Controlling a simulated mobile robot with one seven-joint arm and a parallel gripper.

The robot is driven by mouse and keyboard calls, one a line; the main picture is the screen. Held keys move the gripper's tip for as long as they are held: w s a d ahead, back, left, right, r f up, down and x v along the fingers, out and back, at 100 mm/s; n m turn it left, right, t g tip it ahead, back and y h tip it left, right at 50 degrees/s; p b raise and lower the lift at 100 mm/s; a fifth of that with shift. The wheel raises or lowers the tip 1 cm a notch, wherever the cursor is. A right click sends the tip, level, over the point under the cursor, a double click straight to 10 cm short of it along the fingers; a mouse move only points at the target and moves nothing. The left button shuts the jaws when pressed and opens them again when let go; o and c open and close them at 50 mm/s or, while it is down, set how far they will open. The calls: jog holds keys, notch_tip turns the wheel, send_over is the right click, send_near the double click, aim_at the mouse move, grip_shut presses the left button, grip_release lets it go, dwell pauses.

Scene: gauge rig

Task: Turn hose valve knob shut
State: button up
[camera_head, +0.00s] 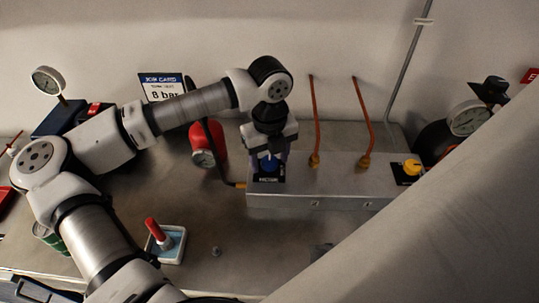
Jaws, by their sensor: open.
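A blue knob (268,165) sits on a black label plate (269,180) at the left end of a grey metal block (330,184). The plate's lettering is too small to read surely. My gripper (268,161) points down over this knob, its jaws open, with one finger to each side. I cannot tell whether the fingers touch it. The gripper hides the knob's upper part. A yellow knob (411,167) on another black plate is at the block's right end. A dark hose (219,160) joins the block's left end at a brass fitting.
Two copper pipes (315,120) rise from the block. A red cylinder with a gauge (204,158) stands left of it. A job card (162,88) reads 8 bar. A large grey shape covers the lower right.

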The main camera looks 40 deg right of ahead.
jog(key=shift+c, duration=0.5)
jog(key=c, duration=0.9)
jog(key=shift+f+b, duration=0.1)
jog(key=shift+b, duration=0.25)
jog(key=m+b, duration=0.1)
jog(key=b, duration=0.1)
jog(key=m+b, duration=0.1)
jog(key=shift+f+m+b, duration=0.2)
jog(key=shift+m+b, duration=0.1)
jog(key=shift+b, duration=0.1)
jog(key=m+b, duration=0.5)
jog(key=shift+r, duration=0.1)
jog(key=m+b, duration=0.3)
jog(key=m, duration=0.2)
jog(key=shift+r+m, duration=0.15)
jog(key=shift+m, duration=0.25)
jog(key=shift+r+m+b, duration=0.1)
jog(key=shift+m+b, duration=0.5)
jog(key=shift+m, duration=1.6)
